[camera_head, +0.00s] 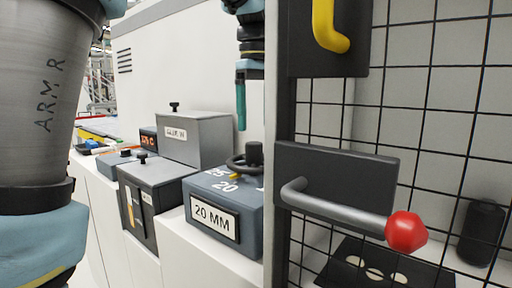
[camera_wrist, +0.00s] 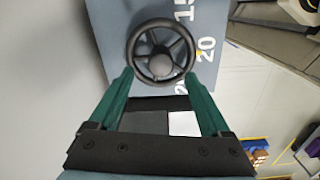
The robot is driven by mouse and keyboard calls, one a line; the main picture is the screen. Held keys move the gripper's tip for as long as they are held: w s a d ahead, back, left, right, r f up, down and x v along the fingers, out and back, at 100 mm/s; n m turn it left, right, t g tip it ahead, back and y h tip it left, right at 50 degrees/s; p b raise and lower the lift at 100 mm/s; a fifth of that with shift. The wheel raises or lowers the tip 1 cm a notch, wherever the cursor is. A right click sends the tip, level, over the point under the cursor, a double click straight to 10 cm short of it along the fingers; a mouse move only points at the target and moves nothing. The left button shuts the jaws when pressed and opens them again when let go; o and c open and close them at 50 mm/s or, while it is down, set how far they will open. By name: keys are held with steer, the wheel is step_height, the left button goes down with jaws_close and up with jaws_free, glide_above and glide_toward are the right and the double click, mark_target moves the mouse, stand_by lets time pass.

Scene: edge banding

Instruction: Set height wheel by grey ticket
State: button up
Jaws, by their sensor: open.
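The box front carries a white "20 MM" plate (camera_head: 213,218). My gripper (camera_wrist: 158,72) is open, its green fingers either side of the wheel's near part in the wrist view. In the head view my gripper (camera_head: 241,125) hangs above the box, apart from the wheel. I cannot identify a grey ticket for certain.
A dark box (camera_head: 160,190) with card-like strips on its front and a grey box (camera_head: 195,140) with a knob stand left of the wheel box. At right, a black mesh guard (camera_head: 440,110) has a grey handle with a red knob (camera_head: 405,231) close by.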

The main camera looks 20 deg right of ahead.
mark_target(255, 143)
step_height(255, 143, down, 7)
steer(key=shift+a+r, duration=0.1)
steer(key=shift+r, duration=0.1)
jaws_close()
stand_by(0.7)
